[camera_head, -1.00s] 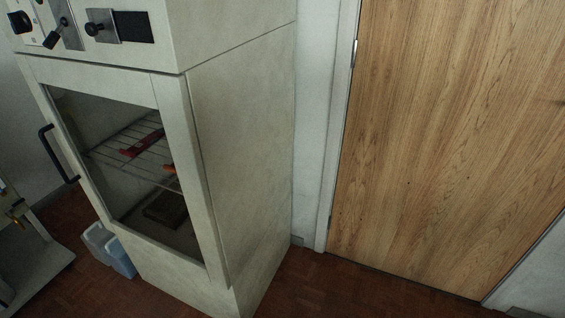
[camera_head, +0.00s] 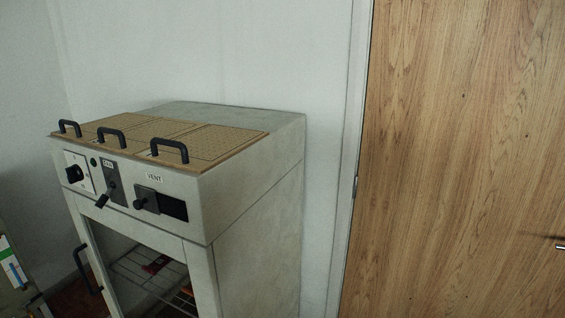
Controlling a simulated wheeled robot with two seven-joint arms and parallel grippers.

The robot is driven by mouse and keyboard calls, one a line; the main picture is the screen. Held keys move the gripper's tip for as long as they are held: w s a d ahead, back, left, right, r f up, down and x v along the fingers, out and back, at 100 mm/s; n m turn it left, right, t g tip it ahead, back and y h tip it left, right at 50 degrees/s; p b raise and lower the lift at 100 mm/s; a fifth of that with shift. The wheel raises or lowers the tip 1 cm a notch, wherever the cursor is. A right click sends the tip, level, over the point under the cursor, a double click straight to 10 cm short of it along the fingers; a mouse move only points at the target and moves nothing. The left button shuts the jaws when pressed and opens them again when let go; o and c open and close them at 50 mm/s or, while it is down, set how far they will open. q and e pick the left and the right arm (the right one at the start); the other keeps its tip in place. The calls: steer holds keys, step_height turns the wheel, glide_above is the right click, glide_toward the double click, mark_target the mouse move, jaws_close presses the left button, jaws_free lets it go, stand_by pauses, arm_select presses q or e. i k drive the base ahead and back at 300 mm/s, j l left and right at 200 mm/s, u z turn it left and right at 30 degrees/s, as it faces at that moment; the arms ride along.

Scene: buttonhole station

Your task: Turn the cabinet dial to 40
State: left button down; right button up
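The cabinet (camera_head: 255,190) stands left of centre, pale and boxy, with a control panel across the upper front. The black round dial (camera_head: 74,174) sits on a white plate at the panel's left end. Its scale marks are too small to read, so I cannot tell its setting. Right of it are a black lever (camera_head: 103,200) on a grey plate and a black knob (camera_head: 140,203) beside a dark slot under a "VENT" label. Neither of my grippers is in view.
Perforated tan lids (camera_head: 215,142) with black handles cover part of the cabinet top. A glass door (camera_head: 130,262) with a black handle (camera_head: 88,270) is below the panel, with a wire rack inside. A wooden door (camera_head: 465,150) fills the right. Another unit (camera_head: 15,275) stands at lower left.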

mark_target(74, 173)
steer(key=k+u, duration=0.15)
steer(key=u, duration=1.05)
